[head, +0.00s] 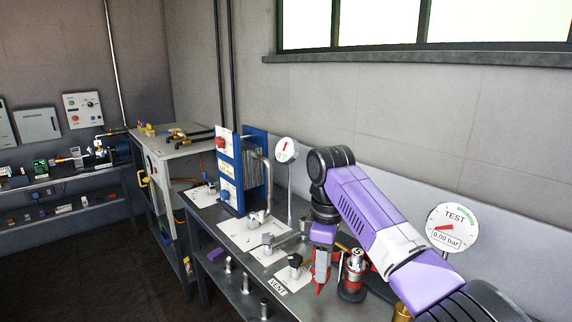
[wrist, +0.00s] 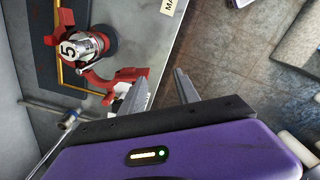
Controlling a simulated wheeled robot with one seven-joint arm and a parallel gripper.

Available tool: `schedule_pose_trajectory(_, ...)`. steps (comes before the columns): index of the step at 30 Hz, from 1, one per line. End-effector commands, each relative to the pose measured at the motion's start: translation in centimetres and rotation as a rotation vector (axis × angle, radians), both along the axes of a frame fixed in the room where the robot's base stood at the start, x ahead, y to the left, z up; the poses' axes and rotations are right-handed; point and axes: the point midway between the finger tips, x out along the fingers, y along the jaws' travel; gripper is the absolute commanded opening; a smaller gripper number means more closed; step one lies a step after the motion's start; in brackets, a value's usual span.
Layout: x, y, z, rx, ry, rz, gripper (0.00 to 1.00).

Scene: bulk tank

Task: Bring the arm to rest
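My purple arm (head: 365,220) reaches in from the lower right over the bench. My gripper (head: 320,280) hangs at its end, beside a silver and red fitting (head: 354,272). In the wrist view my gripper (wrist: 160,88) has two grey fingers standing apart, with nothing seen between them but the bench edge and floor. A red and white part (wrist: 130,75) lies close by the left finger; I cannot tell whether they touch. A silver and red fitting marked 5 (wrist: 82,45) stands beyond it.
The steel bench (head: 232,262) carries a blue plate unit (head: 240,170), a small gauge (head: 286,150), valves and a VENT label (head: 278,287). A TEST gauge (head: 452,229) reading 0.00 bar stands right of my arm. The floor (head: 95,275) at left is clear.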

Motion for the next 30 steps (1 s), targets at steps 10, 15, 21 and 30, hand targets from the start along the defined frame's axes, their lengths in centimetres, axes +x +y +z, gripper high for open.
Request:
schedule_pose_trajectory(10,3.0,1.1,0.6,0.041,-0.128,-0.083,0.38)
schedule_pose_trajectory(15,5.7,2.4,2.5,0.086,-0.262,-0.117,0.38)
schedule_pose_trajectory(21,8.7,5.2,4.1,0.193,-0.448,-0.158,0.38)
schedule_pose_trajectory(30,10.1,10.1,2.2,0.447,-0.687,-0.25,0.38)
